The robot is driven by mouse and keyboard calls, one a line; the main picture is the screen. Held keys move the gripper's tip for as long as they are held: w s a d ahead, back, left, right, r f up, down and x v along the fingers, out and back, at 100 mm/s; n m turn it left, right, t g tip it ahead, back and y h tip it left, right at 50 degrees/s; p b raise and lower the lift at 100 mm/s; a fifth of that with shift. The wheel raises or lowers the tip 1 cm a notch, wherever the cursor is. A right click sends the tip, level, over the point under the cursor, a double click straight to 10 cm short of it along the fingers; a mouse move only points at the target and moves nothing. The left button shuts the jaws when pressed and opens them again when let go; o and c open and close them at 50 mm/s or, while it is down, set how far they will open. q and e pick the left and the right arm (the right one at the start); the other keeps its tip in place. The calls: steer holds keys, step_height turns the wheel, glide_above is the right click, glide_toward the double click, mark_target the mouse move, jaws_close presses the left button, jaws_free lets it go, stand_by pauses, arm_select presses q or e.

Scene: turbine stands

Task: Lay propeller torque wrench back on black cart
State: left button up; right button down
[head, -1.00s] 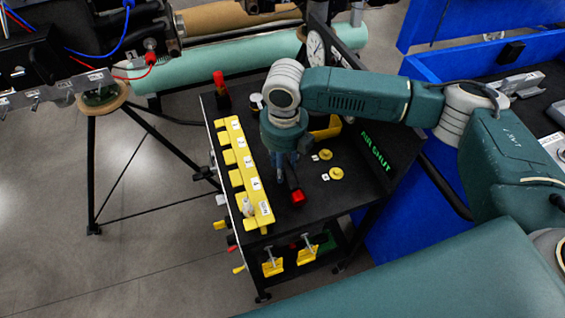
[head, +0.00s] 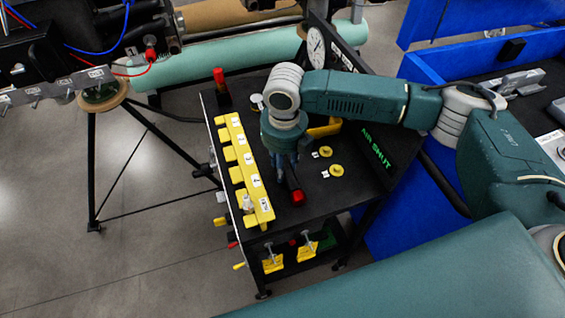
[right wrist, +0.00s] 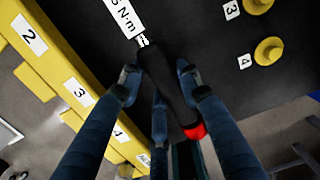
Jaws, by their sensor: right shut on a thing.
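The torque wrench (head: 297,197) has a black handle with a red end. In the right wrist view the wrench (right wrist: 172,98) runs diagonally, with a white "N·m" label by its upper end. My right gripper (right wrist: 158,76) is shut on the handle, one finger on each side. In the head view my right gripper (head: 284,170) points down over the black cart (head: 325,202), and its arm hides much of the wrench. The wrench is at or just above the cart top; I cannot tell if it touches. My left gripper is not in view.
A yellow numbered rack (head: 247,175) runs along the cart's left edge. Yellow knobs (head: 336,171) with number tags lie to the right. A red-topped item (head: 220,85) stands at the back corner, and an "AIR SHUT" panel (head: 376,150) rises at right.

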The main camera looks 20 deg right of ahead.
steer(key=shift+r, duration=0.1)
steer(key=c, duration=1.1)
jaws_free()
steer(key=shift+o, duration=0.6)
steer(key=shift+s, duration=0.1)
step_height(320, 180, up, 7)
steer(key=p, duration=0.8)
steer(key=shift+s, duration=0.15)
